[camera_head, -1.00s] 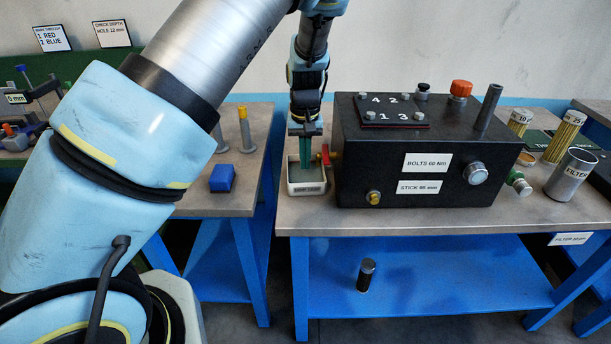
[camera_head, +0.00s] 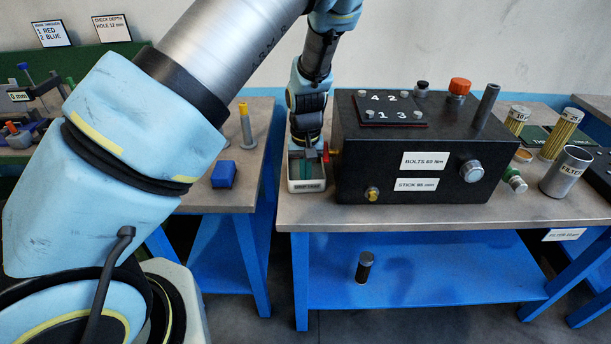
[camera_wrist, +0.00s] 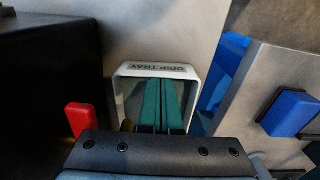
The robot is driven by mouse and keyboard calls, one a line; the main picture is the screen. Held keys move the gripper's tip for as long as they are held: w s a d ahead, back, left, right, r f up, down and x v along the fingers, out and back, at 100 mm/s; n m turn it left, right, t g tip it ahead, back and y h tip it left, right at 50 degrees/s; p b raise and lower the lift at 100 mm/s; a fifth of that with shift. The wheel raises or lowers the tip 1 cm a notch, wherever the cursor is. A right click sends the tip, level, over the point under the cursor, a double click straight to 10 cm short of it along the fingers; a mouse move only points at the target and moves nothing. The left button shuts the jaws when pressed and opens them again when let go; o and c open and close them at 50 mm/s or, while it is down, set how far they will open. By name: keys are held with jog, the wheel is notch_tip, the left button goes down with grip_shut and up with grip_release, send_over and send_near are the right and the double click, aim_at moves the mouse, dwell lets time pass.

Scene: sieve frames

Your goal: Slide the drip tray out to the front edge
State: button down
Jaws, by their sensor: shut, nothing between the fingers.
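The drip tray (camera_head: 307,186) is a small white open box with a "DRIP TRAY" label on its front wall. It stands on the bench top at the left side of the black box, near the bench's front edge. In the wrist view the tray's rim (camera_wrist: 190,72) surrounds my green fingers. My gripper (camera_head: 306,168) points down with its fingertips inside the tray. In the wrist view my gripper (camera_wrist: 161,90) is shut with its two fingers side by side and nothing between them. Whether the fingertips touch the tray's wall or floor cannot be told.
The black box (camera_head: 420,140) stands close on the tray's right, with a red valve handle (camera_wrist: 80,120) beside the tray. The bench top (camera_head: 440,214) is bare in front. A gap separates it from the left bench, where a blue block (camera_head: 224,174) lies.

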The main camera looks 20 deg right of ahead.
jog(key=s+a, duration=0.1)
jog(key=s, duration=0.2)
jog(key=s+a+b, duration=0.1)
jog(key=s, duration=0.2)
jog(key=s+a, duration=0.2)
jog(key=s, duration=0.1)
jog(key=shift+s, duration=0.15)
jog(key=shift+w+d, duration=0.15)
jog(key=shift+w, duration=0.25)
jog(key=w, duration=0.1)
jog(key=w+d, duration=0.1)
jog(key=shift+w+r, duration=0.1)
jog(key=shift+w, duration=0.2)
jog(key=shift+w+d+r, duration=0.35)
jog(key=shift+d+r, duration=0.1)
jog(key=shift+r, duration=0.25)
notch_tip(320, 180, up, 8)
jog(key=r, duration=0.1)
jog(key=w+a+r+n, duration=0.1)
jog(key=a+r, duration=0.2)
jog(key=a, duration=1.2)
jog(key=w+a+r+n+t, duration=0.1)
jog(key=w+a+r+n, duration=0.1)
jog(key=a, duration=1.3)
jog(key=shift+w+r+t, duration=0.2)
jog(key=shift+r+t, duration=0.1)
jog(key=shift+r, duration=0.2)
